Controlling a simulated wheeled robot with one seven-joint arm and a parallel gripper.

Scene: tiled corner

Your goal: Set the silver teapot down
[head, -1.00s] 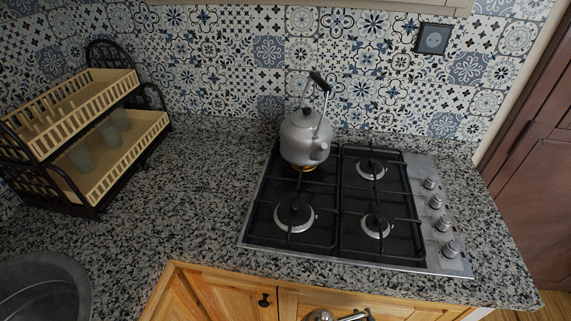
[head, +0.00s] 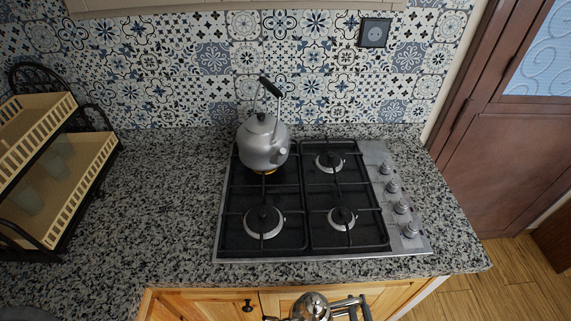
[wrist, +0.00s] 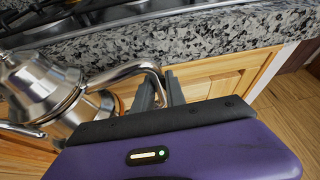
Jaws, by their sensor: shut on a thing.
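The silver teapot (head: 312,307) is shiny metal with a lid and knob. It shows at the bottom edge of the head view, in front of the wooden cabinet doors and short of the counter's front edge. In the wrist view the teapot (wrist: 42,88) is at the left, its curved handle reaching right to my gripper (wrist: 160,90). The two dark fingers are shut on that handle. The teapot hangs in the air, apart from the counter. Its lower part is cut off in the head view.
A grey kettle (head: 262,147) stands on the back left burner of the gas hob (head: 300,205). The speckled granite counter (head: 165,200) is clear left of the hob. A dish rack (head: 75,190) stands at the far left. Cabinet doors (head: 200,305) lie below the counter edge.

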